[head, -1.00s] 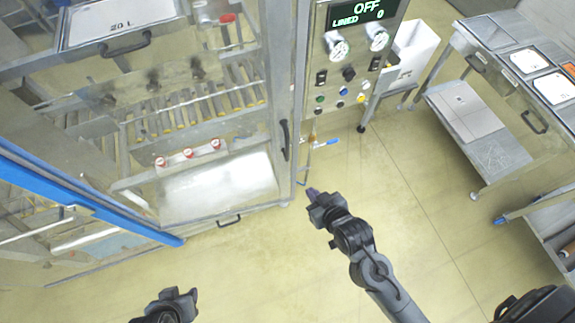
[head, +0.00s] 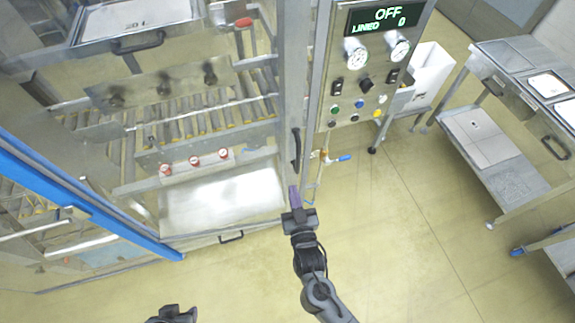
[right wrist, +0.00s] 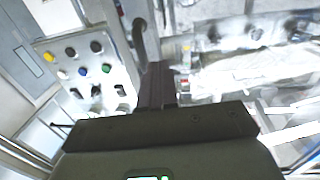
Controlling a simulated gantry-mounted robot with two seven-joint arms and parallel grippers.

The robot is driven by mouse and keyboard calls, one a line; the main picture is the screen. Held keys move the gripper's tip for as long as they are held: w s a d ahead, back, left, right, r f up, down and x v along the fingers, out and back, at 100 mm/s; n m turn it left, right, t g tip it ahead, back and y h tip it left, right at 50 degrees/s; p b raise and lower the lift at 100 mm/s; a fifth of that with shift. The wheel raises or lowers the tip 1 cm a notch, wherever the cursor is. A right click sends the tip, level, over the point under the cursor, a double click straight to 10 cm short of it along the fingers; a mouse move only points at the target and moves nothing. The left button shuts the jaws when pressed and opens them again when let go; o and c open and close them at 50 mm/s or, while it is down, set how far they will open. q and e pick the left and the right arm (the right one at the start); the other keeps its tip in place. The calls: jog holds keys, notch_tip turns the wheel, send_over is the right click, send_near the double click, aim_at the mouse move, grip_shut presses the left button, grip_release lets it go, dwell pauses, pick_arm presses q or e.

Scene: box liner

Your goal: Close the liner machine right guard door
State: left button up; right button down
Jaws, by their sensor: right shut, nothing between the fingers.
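The liner machine (head: 150,250) fills the left of the head view, with clear guard panels in metal frames. A black vertical bar handle (head: 296,150) sits on the upright frame edge left of the control panel; I cannot tell how far that right guard door stands open. My right gripper (head: 294,196) is shut and empty, its purple-tinted fingers pointing up just below the handle. In the right wrist view the fingers (right wrist: 157,85) are together, and the dark handle (right wrist: 139,40) rises beside their tips; contact is unclear. My left gripper (head: 174,314) is cut off at the bottom edge.
The control panel (head: 372,65) reads OFF and LINED 0. A blue-handled valve (head: 343,158) sticks out below it. A white bin (head: 430,75) and a steel bench (head: 490,150) stand to the right. The floor (head: 400,250) in front is clear.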

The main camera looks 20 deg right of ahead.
aim_at(285, 158)
pick_arm(q)
jog(key=shift+r+p, duration=0.5)
jog(key=shift+r, duration=0.05)
pick_arm(e)
jog(key=w, duration=0.3)
jog(key=w+d, duration=0.1)
jog(key=w, duration=0.5)
jog(key=shift+w+d, duration=0.15)
jog(key=shift+w, duration=0.2)
